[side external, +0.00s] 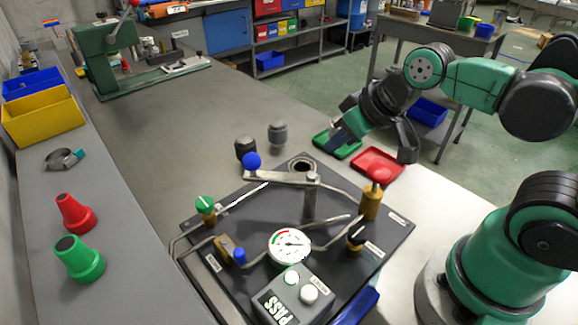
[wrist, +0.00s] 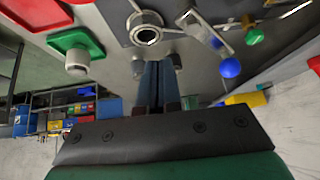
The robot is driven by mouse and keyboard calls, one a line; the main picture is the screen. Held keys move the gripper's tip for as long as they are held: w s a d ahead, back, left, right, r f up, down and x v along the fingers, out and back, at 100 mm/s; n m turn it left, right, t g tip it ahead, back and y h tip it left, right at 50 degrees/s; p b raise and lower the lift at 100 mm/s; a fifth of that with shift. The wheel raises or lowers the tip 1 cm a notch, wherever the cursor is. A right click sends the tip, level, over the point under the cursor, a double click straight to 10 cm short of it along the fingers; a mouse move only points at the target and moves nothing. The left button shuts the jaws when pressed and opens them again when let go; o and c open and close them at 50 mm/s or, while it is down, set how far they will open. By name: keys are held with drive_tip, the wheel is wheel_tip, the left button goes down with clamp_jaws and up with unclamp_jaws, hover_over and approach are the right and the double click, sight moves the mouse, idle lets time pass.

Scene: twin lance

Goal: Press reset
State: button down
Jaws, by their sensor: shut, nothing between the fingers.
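My gripper (side external: 337,138) is above the green tray, behind the panel and well away from the buttons. In the wrist view my gripper (wrist: 156,72) is shut and empty. The button box is not visible there.
A lever with a blue ball (side external: 252,161), a red-topped post (side external: 377,176) and a pressure gauge (side external: 290,245) rise from the panel between my gripper and the box. The green tray (side external: 322,151) and red tray (side external: 394,161) lie behind it. Two dark cylinders stand near the back-left edge.

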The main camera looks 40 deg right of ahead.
drive_tip(key=shift+w+d+r+m+h, duration=0.2)
drive_tip(key=shift+d+r+m+h, duration=0.15)
drive_tip(key=shift+d, duration=0.25)
wheel_tip(320, 180, up, 6)
drive_tip(key=g, duration=0.7)
hover_over(310, 291)
drive_tip(key=shift+s+d, duration=0.15)
drive_tip(key=shift+d, duration=0.15)
drive_tip(key=f, duration=1.4)
drive_tip(key=shift+a, duration=0.25)
